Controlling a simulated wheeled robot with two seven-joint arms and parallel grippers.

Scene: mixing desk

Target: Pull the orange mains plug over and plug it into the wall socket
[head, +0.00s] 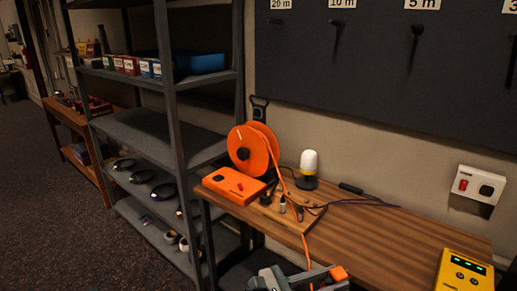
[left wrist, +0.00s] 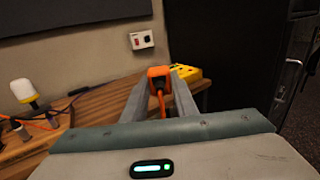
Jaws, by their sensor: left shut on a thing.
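The orange mains plug (left wrist: 158,74) is between the fingers of my left gripper (left wrist: 158,92) in the left wrist view, with its orange cord running back toward the palm. In the head view the plug (head: 339,273) shows at the bottom edge, at the tip of my left gripper (head: 322,278), low beside the front of the desk. The gripper is shut on the plug. The white wall socket (head: 476,190) with a red switch is on the wall at the right, apart from the plug; it also shows in the left wrist view (left wrist: 142,40). My right gripper is not in view.
The wooden desk (head: 400,225) holds an orange cable reel (head: 253,148), an orange box (head: 234,185), a white-topped lamp (head: 308,165) and a yellow device (head: 464,270) at the right. A grey shelf rack (head: 150,128) stands left. The desk's middle right is clear.

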